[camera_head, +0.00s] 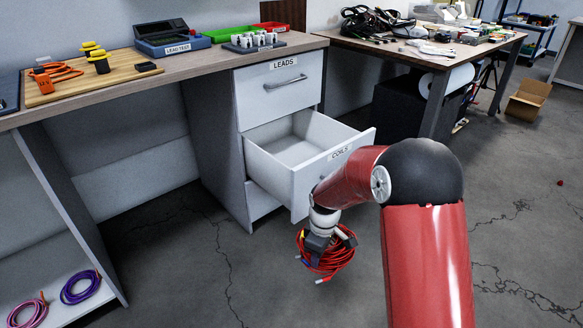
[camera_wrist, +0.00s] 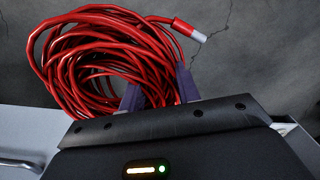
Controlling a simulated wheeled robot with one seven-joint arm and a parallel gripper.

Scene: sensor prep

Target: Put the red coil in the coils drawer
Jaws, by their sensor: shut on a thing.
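The red coil (camera_head: 338,256) hangs from my gripper (camera_head: 318,243) in the head view, over the floor in front of the open drawer. In the wrist view the red coil (camera_wrist: 100,55) fills the upper left, with a pale plug end sticking out at its right. My gripper's two fingers (camera_wrist: 160,95) are shut on the coil's strands. The coils drawer (camera_head: 290,152), labelled COILS, is pulled out; its visible inside is empty. My arm covers part of the drawer's front at the right. The gripper is lower than the drawer's rim and in front of it.
The closed LEADS drawer (camera_head: 280,87) is directly above the open one. A purple coil (camera_head: 80,287) and a pink coil (camera_head: 28,312) lie on a low shelf at the left. The workbench (camera_head: 190,68) holds tools and trays. The floor (camera_head: 190,270) around the coil is clear.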

